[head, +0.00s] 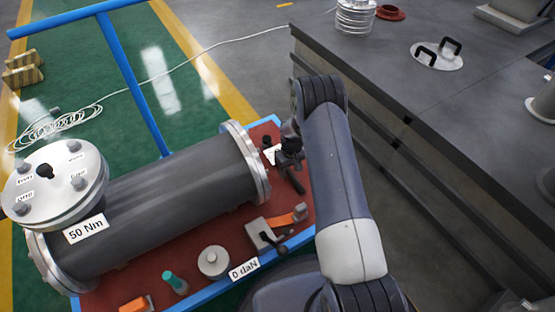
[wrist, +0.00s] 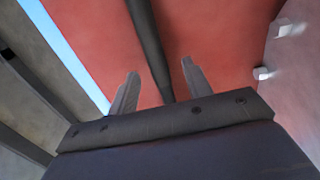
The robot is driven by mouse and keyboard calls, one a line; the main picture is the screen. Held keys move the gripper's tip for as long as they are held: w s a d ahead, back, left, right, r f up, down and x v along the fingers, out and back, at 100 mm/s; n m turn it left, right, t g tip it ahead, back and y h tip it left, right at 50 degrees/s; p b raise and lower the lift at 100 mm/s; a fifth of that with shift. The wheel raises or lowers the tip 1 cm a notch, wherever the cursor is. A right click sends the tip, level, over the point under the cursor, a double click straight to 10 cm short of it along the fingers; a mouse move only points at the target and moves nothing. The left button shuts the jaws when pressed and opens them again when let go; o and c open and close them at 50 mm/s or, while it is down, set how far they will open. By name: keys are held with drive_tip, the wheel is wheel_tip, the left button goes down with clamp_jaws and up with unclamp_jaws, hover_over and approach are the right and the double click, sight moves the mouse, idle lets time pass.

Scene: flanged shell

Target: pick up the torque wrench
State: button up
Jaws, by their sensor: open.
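A dark bar (wrist: 150,45), which looks like the torque wrench, lies over the red surface in the wrist view. It runs from the top edge down between the two grey fingers of my gripper (wrist: 159,68). The fingers are apart, with a gap on each side of the bar. In the head view my gripper (head: 287,162) is low over the right end of the red cart top, beside the cylinder's flange. A short dark rod shows just below it there, and I cannot tell whether it is the wrench or a finger.
The grey flanged cylinder (head: 165,197) lies on the blue-edged red cart (head: 208,287). A grey clamp with an orange part (head: 262,234), a round knob (head: 213,261) and a teal-handled tool (head: 175,282) sit in front. A grey workbench (head: 400,90) stands at the right.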

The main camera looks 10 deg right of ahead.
drive_tip(key=shift+f, duration=0.5)
drive_tip(key=shift+c, duration=0.5)
drive_tip(key=shift+r, duration=0.1)
clamp_jaws()
